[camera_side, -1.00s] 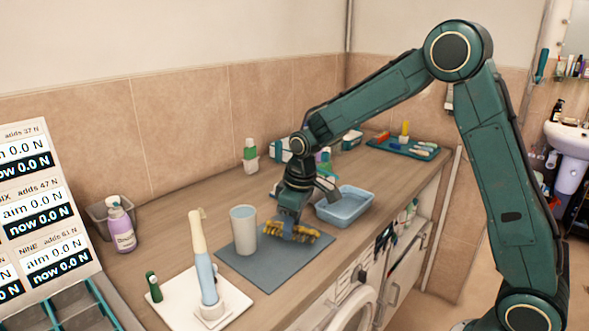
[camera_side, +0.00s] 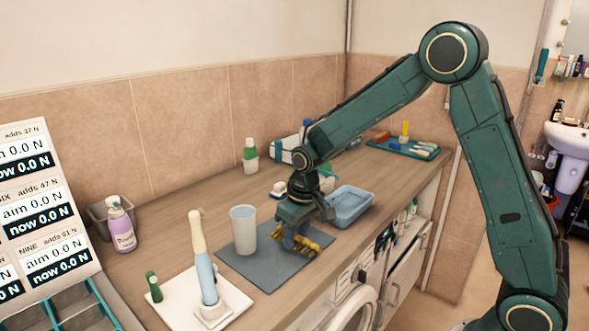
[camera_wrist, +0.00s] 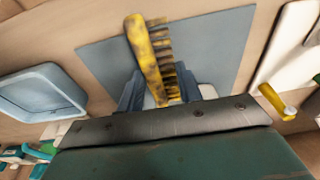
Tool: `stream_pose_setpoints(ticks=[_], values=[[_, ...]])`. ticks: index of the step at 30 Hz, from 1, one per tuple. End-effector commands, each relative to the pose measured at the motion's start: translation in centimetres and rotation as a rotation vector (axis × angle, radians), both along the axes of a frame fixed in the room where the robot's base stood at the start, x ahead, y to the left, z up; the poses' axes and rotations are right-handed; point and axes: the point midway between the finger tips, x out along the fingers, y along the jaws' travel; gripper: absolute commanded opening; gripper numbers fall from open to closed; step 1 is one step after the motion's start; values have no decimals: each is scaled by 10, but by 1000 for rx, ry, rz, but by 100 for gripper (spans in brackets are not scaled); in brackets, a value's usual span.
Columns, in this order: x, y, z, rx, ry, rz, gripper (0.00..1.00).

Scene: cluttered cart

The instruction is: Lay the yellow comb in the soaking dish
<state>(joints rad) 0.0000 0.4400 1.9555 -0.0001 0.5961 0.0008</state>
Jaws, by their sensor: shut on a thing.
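The yellow comb (camera_side: 306,247), with dark patches along it, is over the grey mat. My gripper (camera_side: 292,238) is shut on it from above. In the wrist view the comb (camera_wrist: 143,52) sticks out between the blue fingers (camera_wrist: 165,95), its teeth towards the right; its lower end is hidden by the gripper. I cannot tell whether the comb touches the mat. The soaking dish (camera_side: 368,199) is a pale blue rectangular tub behind and right of my gripper; it appears at the left in the wrist view (camera_wrist: 78,91).
A pale cup (camera_side: 243,232) stands on the grey mat (camera_side: 262,278), just left of my gripper. An electric toothbrush (camera_side: 205,270) stands upright on a white tray at the front. A purple bottle (camera_side: 121,228) is at the left. A green tray (camera_side: 425,155) lies at the far end.

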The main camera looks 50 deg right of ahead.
Motion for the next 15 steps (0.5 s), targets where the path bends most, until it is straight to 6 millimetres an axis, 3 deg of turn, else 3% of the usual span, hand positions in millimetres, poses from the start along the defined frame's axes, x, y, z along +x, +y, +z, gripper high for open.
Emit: stream_pose_setpoints(ticks=[8,15], values=[[1,0,64,0,-8,1,14],[1,0,137,0,-8,1,14]])
